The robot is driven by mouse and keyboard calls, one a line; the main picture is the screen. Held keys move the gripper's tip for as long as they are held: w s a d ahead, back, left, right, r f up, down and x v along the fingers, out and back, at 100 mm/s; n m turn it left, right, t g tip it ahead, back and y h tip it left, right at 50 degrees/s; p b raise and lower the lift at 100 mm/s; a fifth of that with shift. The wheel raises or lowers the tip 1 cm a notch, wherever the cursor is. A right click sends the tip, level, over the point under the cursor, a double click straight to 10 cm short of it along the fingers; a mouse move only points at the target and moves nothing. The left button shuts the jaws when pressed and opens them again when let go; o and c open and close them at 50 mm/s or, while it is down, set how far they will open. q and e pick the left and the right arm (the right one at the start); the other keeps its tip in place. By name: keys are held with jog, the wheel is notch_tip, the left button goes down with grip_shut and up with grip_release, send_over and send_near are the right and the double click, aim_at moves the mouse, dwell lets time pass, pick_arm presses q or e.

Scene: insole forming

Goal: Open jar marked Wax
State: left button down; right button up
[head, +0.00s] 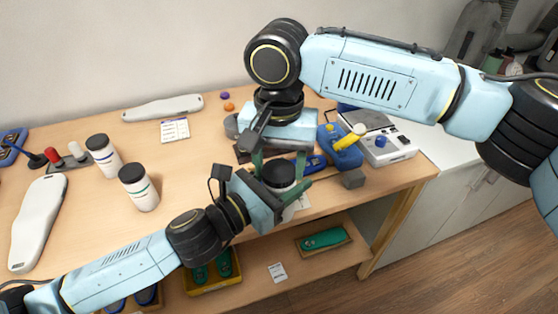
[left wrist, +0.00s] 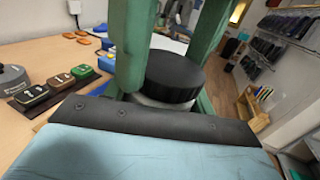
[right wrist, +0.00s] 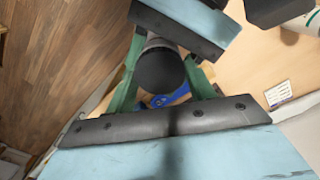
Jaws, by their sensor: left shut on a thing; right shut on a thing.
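A white jar with a black lid (head: 279,173) is between both my grippers near the table's front edge. Its label is hidden, and I cannot tell whether its base touches the table. My left gripper (head: 281,186) comes in from the front left and is shut on the jar. My right gripper (head: 279,164) comes from above and is shut at the lid. The lid shows between green fingers in the left wrist view (left wrist: 175,75) and the right wrist view (right wrist: 160,69). It sits on the jar. Two similar white jars (head: 103,156) (head: 139,188) stand upright at left.
A blue holder with a yellow-handled tool (head: 343,150) and a white device (head: 386,145) stand close at right. White insole shapes (head: 38,222) (head: 162,107) lie at left and back. A lower shelf holds trays (head: 213,283).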

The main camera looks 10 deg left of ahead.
jog(key=o, duration=1.1)
jog(key=shift+r, duration=0.1)
notch_tip(320, 180, up, 4)
jog(key=shift+r, duration=0.15)
jog(key=shift+c, duration=0.6)
notch_tip(320, 180, up, 2)
jog(key=shift+r+m, duration=0.15)
jog(key=shift+m, duration=0.75)
jog(key=shift+r+m, duration=0.4)
jog(key=shift+m, duration=0.2)
notch_tip(320, 180, down, 8)
jog(key=shift+r, duration=0.15)
